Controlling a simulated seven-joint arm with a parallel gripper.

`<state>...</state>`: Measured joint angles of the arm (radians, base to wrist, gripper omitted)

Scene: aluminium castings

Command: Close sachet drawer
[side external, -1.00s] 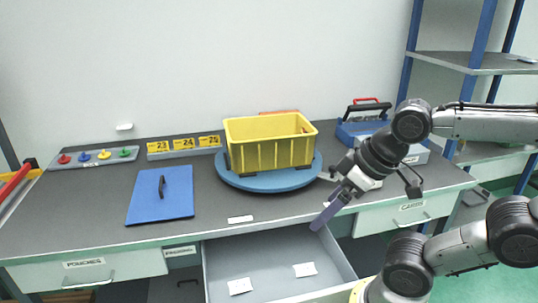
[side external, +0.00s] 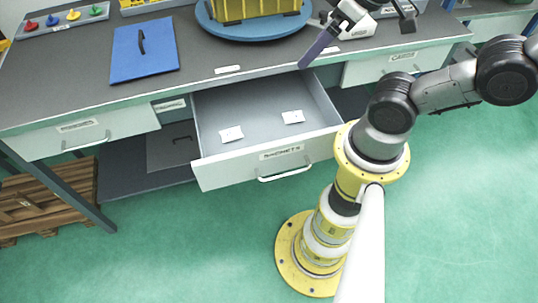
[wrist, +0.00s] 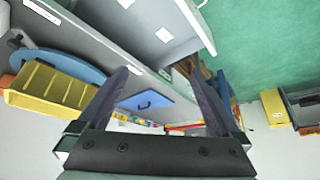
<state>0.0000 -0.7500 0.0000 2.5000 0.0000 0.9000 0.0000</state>
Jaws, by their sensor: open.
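The sachet drawer (side external: 265,160) is pulled well out from under the bench top. Its pale front carries a label and a bar handle (side external: 285,174). Two white sachets (side external: 231,134) (side external: 292,117) lie flat on its grey floor. My gripper (side external: 304,66) is above the bench's front edge, near the drawer's back right corner and apart from the handle. In the wrist view my gripper (wrist: 158,68) has two dark fingers spread wide with nothing between them. The drawer (wrist: 193,25) shows there at the top, beyond the fingertips.
A pouches drawer (side external: 85,139) at left and another labelled drawer (side external: 395,62) at right are shut. A blue board (side external: 145,50) and a yellow bin (side external: 255,9) on a blue turntable (side external: 215,30) stand on the bench. Green floor (side external: 220,225) before the drawer is clear.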

